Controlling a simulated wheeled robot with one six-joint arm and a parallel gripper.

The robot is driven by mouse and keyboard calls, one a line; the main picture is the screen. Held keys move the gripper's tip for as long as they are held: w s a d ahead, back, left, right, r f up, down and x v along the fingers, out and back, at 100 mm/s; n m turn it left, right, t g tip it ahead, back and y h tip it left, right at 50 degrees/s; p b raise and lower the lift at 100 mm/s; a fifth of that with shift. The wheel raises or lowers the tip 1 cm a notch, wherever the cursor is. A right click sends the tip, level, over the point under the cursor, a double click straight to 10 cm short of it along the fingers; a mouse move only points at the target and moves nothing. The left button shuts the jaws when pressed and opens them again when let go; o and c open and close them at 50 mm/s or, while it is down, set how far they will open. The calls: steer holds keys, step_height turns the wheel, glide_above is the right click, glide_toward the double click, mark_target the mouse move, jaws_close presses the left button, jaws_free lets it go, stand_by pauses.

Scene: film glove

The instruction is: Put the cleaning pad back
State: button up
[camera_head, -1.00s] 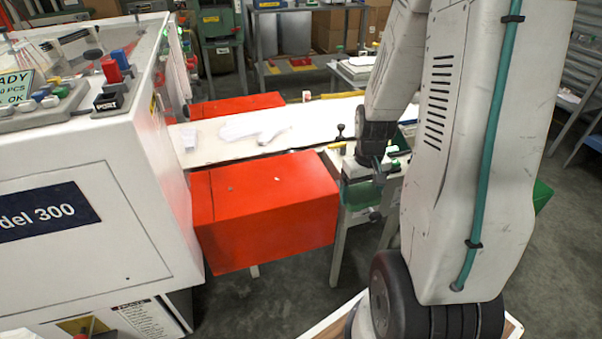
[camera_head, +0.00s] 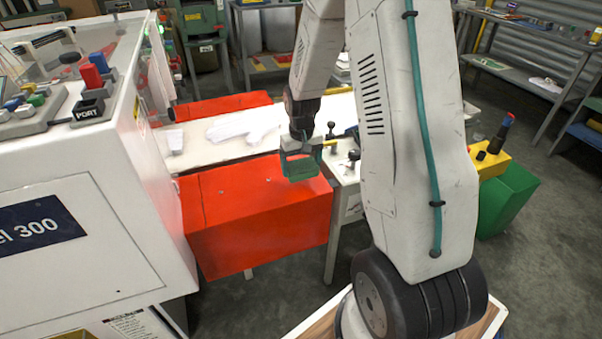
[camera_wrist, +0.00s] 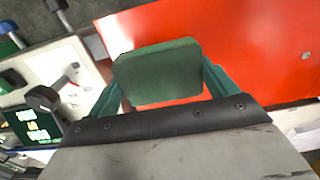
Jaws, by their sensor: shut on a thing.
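The cleaning pad appears as a dark green block (camera_wrist: 158,72) between my gripper's two teal fingers in the wrist view. My gripper (camera_head: 300,165) is shut on it and holds it above the right end of the front red box (camera_head: 250,215). In the head view the pad's outline blends with the green fingers. In the wrist view the gripper (camera_wrist: 160,85) has the red surface behind and to the right of the pad. No separate resting place for the pad can be made out for certain.
A white machine (camera_head: 90,210) with buttons stands at left. A white table (camera_head: 205,150) carries white gloves (camera_head: 245,127). A small device with a black knob (camera_wrist: 45,98) and a display lies left of the gripper in the wrist view. A green bin (camera_head: 508,200) stands at right.

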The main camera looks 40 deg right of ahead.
mark_target(301, 165)
steer(key=shift+f, duration=1.7)
steer(key=shift+f, duration=0.2)
steer(key=o, duration=0.7)
steer(key=shift+r, duration=0.15)
